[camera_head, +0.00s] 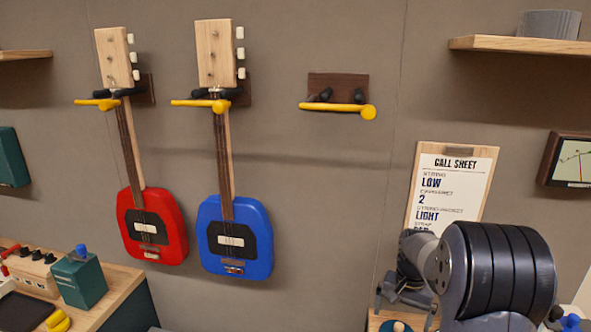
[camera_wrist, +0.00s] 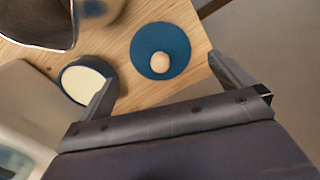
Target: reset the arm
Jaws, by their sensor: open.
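My arm (camera_head: 490,270) is folded at the lower right of the head view, in front of the call sheet board. My gripper (camera_wrist: 163,68) shows in the wrist view with its two fingers spread wide and nothing between them. It points down toward a wooden surface (camera_wrist: 125,50). A round blue pad (camera_wrist: 145,62) with a small pale ball-like thing (camera_wrist: 161,62) on it lies beyond the fingertips. In the head view the gripper is partly hidden by my arm.
A red guitar (camera_head: 170,245) and a blue guitar (camera_head: 255,250) hang on the wall. An empty hanger (camera_head: 338,85) is right of them. The call sheet (camera_head: 445,190) stands behind my arm. A shelf (camera_head: 515,44) is above right. A dark round container (camera_wrist: 65,90) sits left of the pad.

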